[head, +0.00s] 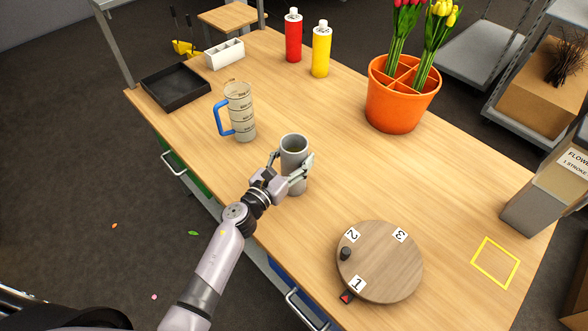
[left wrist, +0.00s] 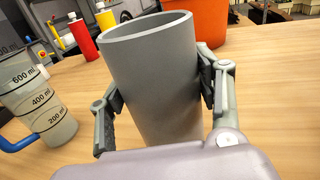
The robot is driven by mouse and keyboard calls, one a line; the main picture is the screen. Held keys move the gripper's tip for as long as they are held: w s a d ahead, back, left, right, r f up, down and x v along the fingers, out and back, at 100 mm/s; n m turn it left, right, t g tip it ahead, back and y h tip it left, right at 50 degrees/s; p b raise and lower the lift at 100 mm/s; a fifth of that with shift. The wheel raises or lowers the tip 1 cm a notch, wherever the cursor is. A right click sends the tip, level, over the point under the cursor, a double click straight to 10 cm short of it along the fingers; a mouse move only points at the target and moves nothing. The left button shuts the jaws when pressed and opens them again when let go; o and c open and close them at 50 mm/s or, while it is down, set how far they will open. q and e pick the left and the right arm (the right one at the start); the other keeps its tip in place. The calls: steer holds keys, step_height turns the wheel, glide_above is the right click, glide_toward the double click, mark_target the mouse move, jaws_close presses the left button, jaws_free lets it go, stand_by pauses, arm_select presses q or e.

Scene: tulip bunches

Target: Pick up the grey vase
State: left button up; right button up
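The grey vase (head: 293,146) is an upright, open-topped cylinder near the front edge of the wooden table (head: 330,110), and it fills the middle of the left wrist view (left wrist: 155,75). My left gripper (head: 291,164) has one finger on each side of the vase. In the left wrist view its finger pads (left wrist: 160,88) lie against both sides of the vase wall, so it is shut on the vase. The vase's base is partly hidden by the gripper, and I cannot tell whether it is clear of the table. My right gripper is not in view.
A measuring jug (head: 239,110) with a blue handle stands close left of the vase. A round numbered turntable (head: 385,265) lies to the right. An orange pot with tulips (head: 398,108) and red (head: 293,38) and yellow (head: 321,52) bottles stand farther back. The table's middle is clear.

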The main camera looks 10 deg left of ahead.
arm_select(q)
steer(key=c, duration=1.3)
steer(key=shift+r, duration=0.15)
jaws_close()
